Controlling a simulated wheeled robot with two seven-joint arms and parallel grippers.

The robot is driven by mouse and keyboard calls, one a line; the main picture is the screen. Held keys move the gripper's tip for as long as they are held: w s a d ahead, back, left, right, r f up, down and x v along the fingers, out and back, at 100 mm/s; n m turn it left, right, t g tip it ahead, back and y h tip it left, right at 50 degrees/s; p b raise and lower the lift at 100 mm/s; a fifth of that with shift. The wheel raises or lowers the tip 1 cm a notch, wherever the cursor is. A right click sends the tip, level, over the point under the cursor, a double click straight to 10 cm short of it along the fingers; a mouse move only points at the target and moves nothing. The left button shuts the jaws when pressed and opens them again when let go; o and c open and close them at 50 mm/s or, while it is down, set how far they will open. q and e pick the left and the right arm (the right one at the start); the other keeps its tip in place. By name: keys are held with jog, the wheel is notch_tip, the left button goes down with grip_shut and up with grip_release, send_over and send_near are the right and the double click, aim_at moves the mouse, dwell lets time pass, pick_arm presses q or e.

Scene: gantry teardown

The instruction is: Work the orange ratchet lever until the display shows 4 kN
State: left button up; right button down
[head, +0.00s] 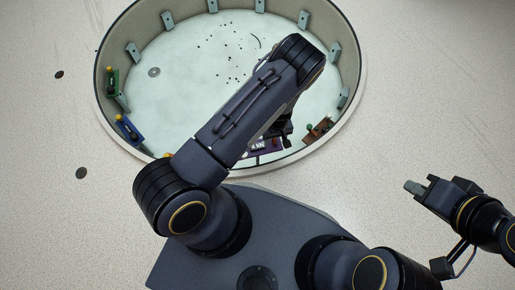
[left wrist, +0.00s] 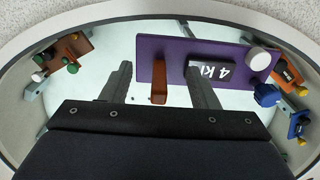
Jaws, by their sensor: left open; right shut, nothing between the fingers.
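The purple panel (left wrist: 160,50) stands at the near wall of the round pit. Its dark display (left wrist: 222,72) reads 4 and a partly hidden unit in the left wrist view. The small display (head: 258,146) also seems to read 4 kN in the head view. The orange-brown lever (left wrist: 158,95) sticks out from the panel's lower part. My left gripper (left wrist: 160,66) is open, with one finger on each side of the lever and gaps between. In the head view my left arm largely hides this gripper (head: 284,131). My right gripper (head: 414,187) is shut and empty, outside the pit.
A white knob (left wrist: 262,61) is on the panel's right end. Nearby wall units are brown (head: 318,130), blue (head: 129,130) and green (head: 112,82); an orange one (left wrist: 288,75) shows in the left wrist view. The pit rim (head: 345,130) surrounds them. The pit's pale middle is mostly open.

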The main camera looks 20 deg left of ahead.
pick_arm(q)
notch_tip(320, 180, up, 8)
jog(key=p, duration=0.5)
jog(key=shift+p, duration=0.3)
dwell(0.3)
